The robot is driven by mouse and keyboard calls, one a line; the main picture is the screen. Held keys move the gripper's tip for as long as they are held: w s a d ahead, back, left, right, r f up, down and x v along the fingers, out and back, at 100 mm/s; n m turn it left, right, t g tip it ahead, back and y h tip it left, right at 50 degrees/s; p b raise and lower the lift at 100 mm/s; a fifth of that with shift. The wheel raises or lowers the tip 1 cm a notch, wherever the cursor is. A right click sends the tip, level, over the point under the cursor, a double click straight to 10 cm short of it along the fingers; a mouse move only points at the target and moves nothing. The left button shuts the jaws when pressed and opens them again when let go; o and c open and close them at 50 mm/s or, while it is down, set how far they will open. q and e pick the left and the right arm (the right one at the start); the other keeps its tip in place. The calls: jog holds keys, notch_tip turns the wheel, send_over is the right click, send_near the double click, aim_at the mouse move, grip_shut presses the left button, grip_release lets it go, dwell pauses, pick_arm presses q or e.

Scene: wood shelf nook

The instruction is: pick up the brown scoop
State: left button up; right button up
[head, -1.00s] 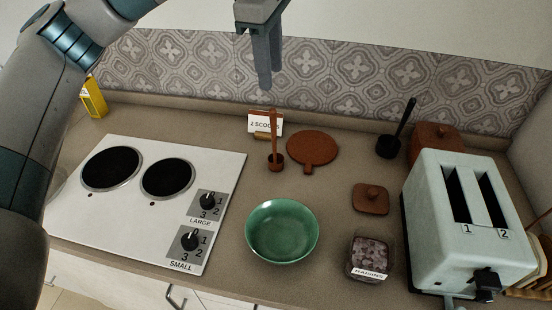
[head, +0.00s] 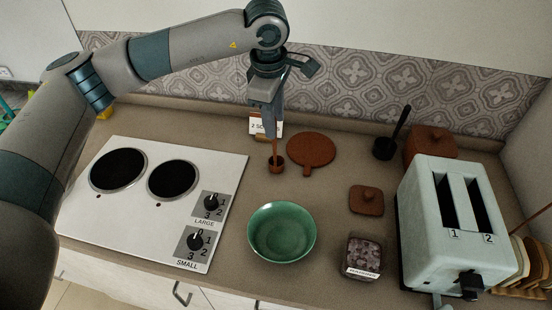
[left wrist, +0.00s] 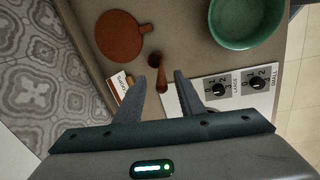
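The brown scoop (head: 276,165) stands on the counter behind the green bowl, its handle pointing up. My left gripper (head: 274,118) is above it, fingers pointing down and overlapping the top of the handle in the head view. My right gripper is not in view.
A "2 scoops" card (head: 258,125) stands close behind the scoop. A round brown board (head: 311,148) lies to its right and a green bowl (head: 282,232) in front. A hob (head: 130,215) is at left, a black scoop (head: 384,149) and a toaster (head: 425,230) at right.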

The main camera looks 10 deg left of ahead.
aim_at(274, 150)
pick_arm(q)
jog(key=shift+f, duration=0.15)
jog(key=shift+a+f+p, duration=0.1)
jog(key=shift+f+p, duration=0.65)
jog(key=shift+p, duration=0.3)
jog(key=f, duration=0.1)
jog(key=p, duration=0.1)
jog(key=f, duration=0.1)
jog(key=shift+w+f+p, duration=0.25)
jog(key=shift+f+p, duration=0.1)
jog(key=shift+f, duration=0.45)
jog(key=shift+c, duration=0.3)
grip_shut()
